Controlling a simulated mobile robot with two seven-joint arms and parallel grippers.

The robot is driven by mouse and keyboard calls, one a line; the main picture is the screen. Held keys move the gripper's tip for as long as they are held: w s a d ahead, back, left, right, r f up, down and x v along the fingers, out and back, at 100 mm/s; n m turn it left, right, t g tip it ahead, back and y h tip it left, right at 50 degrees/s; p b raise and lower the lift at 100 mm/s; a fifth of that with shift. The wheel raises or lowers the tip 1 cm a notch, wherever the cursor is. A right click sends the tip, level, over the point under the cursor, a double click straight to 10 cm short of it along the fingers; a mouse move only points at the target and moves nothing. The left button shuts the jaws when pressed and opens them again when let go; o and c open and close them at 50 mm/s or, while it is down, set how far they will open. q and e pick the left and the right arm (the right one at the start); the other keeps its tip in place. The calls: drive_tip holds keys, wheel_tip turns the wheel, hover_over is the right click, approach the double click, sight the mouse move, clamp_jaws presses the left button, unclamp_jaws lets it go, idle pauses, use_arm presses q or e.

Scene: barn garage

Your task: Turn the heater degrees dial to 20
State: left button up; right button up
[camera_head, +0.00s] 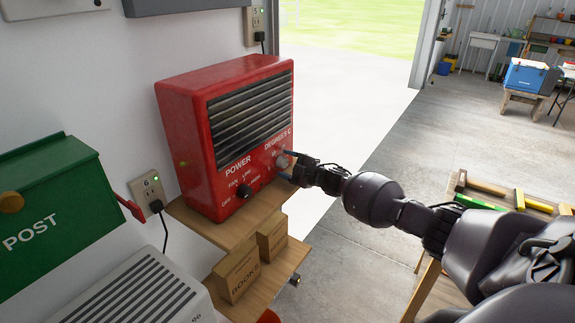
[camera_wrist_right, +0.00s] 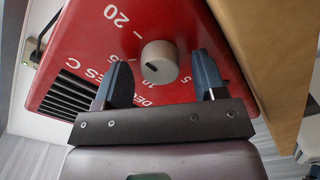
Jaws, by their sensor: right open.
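A red heater (camera_head: 205,125) stands on a wooden shelf unit with its control panel facing me. Its pale grey degrees dial (camera_head: 281,160) is at the panel's lower right; it also shows in the right wrist view (camera_wrist_right: 159,55), with a dark mark on its face. White numerals ring it, including a 20 (camera_wrist_right: 117,15). My right gripper (camera_head: 287,166) is at the dial, open. In the right wrist view its two blue-grey fingers (camera_wrist_right: 161,72) stand either side of the dial, with gaps showing; I see no grip on it. My left gripper is not in view.
A green post box (camera_head: 55,190) is on the left wall.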

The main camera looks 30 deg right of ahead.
drive_tip(key=v, duration=1)
drive_tip(key=shift+s+d, duration=0.15)
drive_tip(key=shift+s, duration=0.2)
drive_tip(key=shift+f, duration=0.1)
